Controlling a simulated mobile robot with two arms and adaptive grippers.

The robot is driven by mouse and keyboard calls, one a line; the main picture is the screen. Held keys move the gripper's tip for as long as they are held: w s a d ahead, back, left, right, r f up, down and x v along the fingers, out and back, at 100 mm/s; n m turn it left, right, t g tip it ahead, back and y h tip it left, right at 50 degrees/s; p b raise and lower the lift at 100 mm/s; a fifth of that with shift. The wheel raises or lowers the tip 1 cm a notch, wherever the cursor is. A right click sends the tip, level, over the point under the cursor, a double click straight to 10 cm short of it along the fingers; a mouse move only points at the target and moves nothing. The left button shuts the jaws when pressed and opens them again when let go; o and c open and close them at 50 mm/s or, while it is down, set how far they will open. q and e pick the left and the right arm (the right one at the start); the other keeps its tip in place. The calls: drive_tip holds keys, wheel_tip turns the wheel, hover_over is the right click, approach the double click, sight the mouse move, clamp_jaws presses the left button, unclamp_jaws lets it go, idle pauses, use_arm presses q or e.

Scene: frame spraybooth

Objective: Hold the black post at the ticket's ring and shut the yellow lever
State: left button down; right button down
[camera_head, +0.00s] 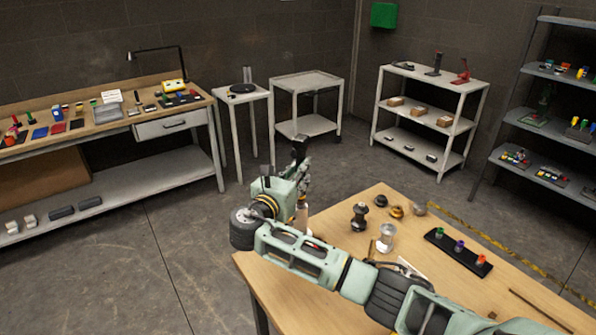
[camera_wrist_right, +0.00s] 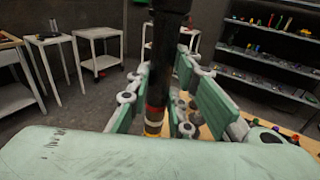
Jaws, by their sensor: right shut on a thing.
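My right gripper (camera_head: 303,178) is held above the far left corner of the wooden table. Its fingers, also in the right wrist view (camera_wrist_right: 165,95), are shut on a black post (camera_wrist_right: 168,50). The post stands roughly upright between them, with a red and a yellowish band near its lower end. Its dark top (camera_head: 300,146) shows above the gripper in the head view. A pale, bottle-like shape (camera_head: 301,216) shows below the gripper; whether it joins the post I cannot tell. I cannot make out the ticket, its ring or the yellow lever. My left gripper is out of view.
The wooden table (camera_head: 330,222) carries a black fitting (camera_head: 359,216), a brass-coloured part (camera_head: 397,211), a clear cup (camera_head: 387,234) and a black rack (camera_head: 437,238) with coloured pieces. A workbench (camera_head: 150,82) stands left, a white shelf unit (camera_head: 468,88) behind. Open floor lies between.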

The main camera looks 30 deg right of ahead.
drive_tip(key=shift+f+b, duration=2.1)
drive_tip(key=shift+f, duration=2.55)
drive_tip(key=c, duration=1.5)
unclamp_jaws()
drive_tip(key=shift+f, duration=0.1)
drive_tip(key=v, duration=1.2)
drive_tip(key=shift+s, duration=0.1)
